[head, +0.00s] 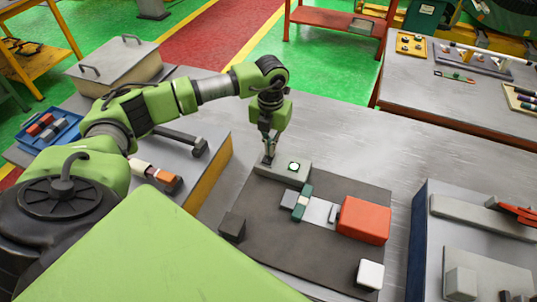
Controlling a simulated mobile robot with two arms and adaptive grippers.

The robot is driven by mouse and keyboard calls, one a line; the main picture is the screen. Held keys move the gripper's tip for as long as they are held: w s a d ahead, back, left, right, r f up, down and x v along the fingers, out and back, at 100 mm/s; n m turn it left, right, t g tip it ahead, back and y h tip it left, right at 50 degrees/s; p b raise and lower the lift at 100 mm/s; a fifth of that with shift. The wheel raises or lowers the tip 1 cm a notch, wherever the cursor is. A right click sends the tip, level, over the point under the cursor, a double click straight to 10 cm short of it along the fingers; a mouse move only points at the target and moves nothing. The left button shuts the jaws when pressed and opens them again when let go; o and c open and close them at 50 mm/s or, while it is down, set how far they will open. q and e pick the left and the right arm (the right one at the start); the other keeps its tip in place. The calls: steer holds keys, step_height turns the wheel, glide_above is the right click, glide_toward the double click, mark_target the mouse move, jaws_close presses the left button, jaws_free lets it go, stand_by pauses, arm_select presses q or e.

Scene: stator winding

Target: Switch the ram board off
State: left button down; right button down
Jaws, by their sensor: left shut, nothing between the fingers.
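The ram board (268,236) is a dark flat plate on the grey table. It bears a red-orange block (365,220) at its right, with a light metal part and a green upright piece (302,203) beside it. At the board's back edge lies a long light-grey box (288,173) with a round pale-green, dark-rimmed button or lamp (294,166) on top. My left gripper (268,157) is shut and empty, pointing down at the left end of this box. The fingertips hide that end; I cannot tell whether they touch it. My right gripper is out of view.
A dark cube (232,227) and a white cube (370,273) sit at the board's front corners. A blue-sided fixture (417,235) stands at right. A grey bench with a yellow side (215,165) lies left under my arm. The table behind the board is clear.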

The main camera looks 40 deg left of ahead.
arm_select(q)
steer(key=shift+r+p, duration=2.2)
steer(key=shift+r, duration=1.3)
steer(key=shift+f, duration=0.1)
